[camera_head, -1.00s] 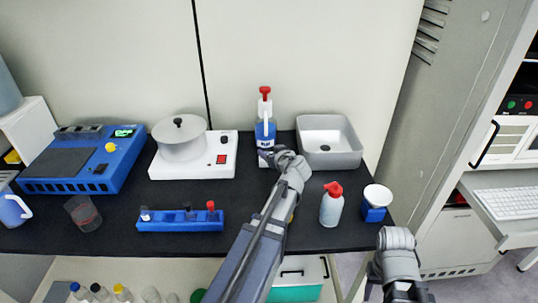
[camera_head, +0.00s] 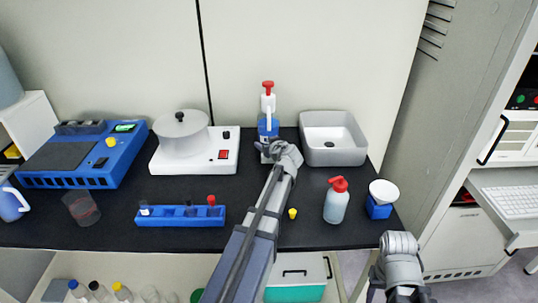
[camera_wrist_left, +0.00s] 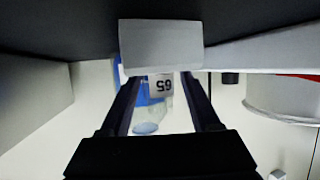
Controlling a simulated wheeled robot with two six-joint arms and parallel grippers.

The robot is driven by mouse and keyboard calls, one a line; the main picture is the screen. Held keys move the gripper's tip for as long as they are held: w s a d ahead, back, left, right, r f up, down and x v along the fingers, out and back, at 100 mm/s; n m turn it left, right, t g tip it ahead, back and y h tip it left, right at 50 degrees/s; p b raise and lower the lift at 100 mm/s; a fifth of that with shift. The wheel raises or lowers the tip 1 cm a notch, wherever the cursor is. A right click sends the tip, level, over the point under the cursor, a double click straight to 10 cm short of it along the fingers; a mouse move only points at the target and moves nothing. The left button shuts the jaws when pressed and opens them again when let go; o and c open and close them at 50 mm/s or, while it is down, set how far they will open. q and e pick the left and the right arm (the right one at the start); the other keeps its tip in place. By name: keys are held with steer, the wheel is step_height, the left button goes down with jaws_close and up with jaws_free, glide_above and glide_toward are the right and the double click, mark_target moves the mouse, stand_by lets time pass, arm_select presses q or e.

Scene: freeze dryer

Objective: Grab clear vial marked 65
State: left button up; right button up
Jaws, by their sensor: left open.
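In the left wrist view, a clear vial (camera_wrist_left: 147,126) with a white label reading 65 stands between the two dark fingers of my left gripper (camera_wrist_left: 161,80). The view is upside down, so the label reads inverted. The fingers are open on either side of the vial; I cannot tell whether they touch it. In the head view my left gripper (camera_head: 269,152) is at the foot of the blue and white dispenser bottle (camera_head: 268,124) with a red top, and the vial cannot be made out there. My right gripper is not in view; only my right arm's links show at lower right.
A grey basin (camera_head: 332,150) is right of the gripper, and a white stirrer-like device (camera_head: 224,160) is left.

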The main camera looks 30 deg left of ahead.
arm_select(q)
jaws_close()
stand_by(0.4)
steer(key=shift+r, duration=0.15)
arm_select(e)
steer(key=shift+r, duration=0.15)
